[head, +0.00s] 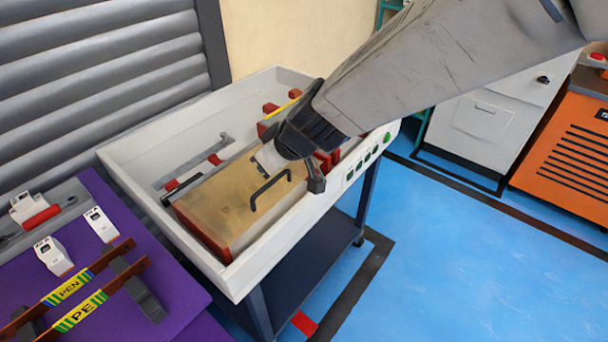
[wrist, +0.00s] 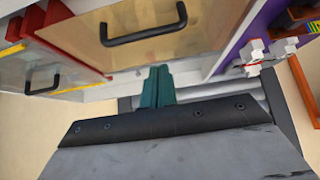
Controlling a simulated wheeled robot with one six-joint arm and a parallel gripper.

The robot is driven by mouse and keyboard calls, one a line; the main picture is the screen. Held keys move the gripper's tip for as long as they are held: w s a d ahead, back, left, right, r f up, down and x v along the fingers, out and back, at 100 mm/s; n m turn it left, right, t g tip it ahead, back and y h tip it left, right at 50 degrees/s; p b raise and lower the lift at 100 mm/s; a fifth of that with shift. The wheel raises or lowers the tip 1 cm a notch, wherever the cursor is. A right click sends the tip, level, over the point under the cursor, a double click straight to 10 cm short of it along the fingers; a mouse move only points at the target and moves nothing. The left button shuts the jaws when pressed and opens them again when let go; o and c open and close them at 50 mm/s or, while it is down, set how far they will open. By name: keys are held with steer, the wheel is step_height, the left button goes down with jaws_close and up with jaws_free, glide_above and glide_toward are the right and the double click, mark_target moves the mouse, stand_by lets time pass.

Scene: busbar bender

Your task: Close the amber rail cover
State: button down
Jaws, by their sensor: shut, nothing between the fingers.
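The amber rail cover (head: 225,205) is a see-through amber panel with a black bar handle (head: 270,189). It lies roughly flat over a red-edged rail bay in the white tray of a cart. In the wrist view the amber cover (wrist: 190,32) fills the top, with its handle (wrist: 143,36) near the middle. My gripper (wrist: 157,72) shows there as teal fingers held together, empty, just below the handle in the picture. I cannot tell whether they touch the cover. In the head view my wrist hides the fingertips and the cover's far right end.
A clear cover with a black handle (wrist: 42,82) and red blocks are beside the amber one. The white tray (head: 140,150) has raised walls. A purple bench (head: 165,270) with PE and PEN bars stands at left. An orange cabinet (head: 570,150) stands right; blue floor between is clear.

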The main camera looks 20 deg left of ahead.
steer(key=s+d+f, duration=0.3)
steer(key=d+f, duration=0.1)
steer(key=d, duration=0.5)
steer(key=s+r+m+g, duration=0.1)
steer(key=s+m+g, duration=0.2)
steer(key=s, duration=0.2)
steer(key=s+d+r+m+h, duration=0.2)
steer(key=d+r+m, duration=0.2)
steer(key=d, duration=1)
steer(key=s+d+r+m+t+h, duration=0.1)
steer(key=d+r+m, duration=0.3)
steer(key=d, duration=1)
steer(key=s+d+r+m+t+h, duration=0.1)
steer(key=s+d+r+m+h, duration=0.2)
steer(key=d, duration=1.1)
step_height(320, 180, up, 3)
steer(key=shift+s+d+r+m+h, duration=0.2)
steer(key=shift+s+d+m+h, duration=0.15)
steer(key=shift+h, duration=0.25)
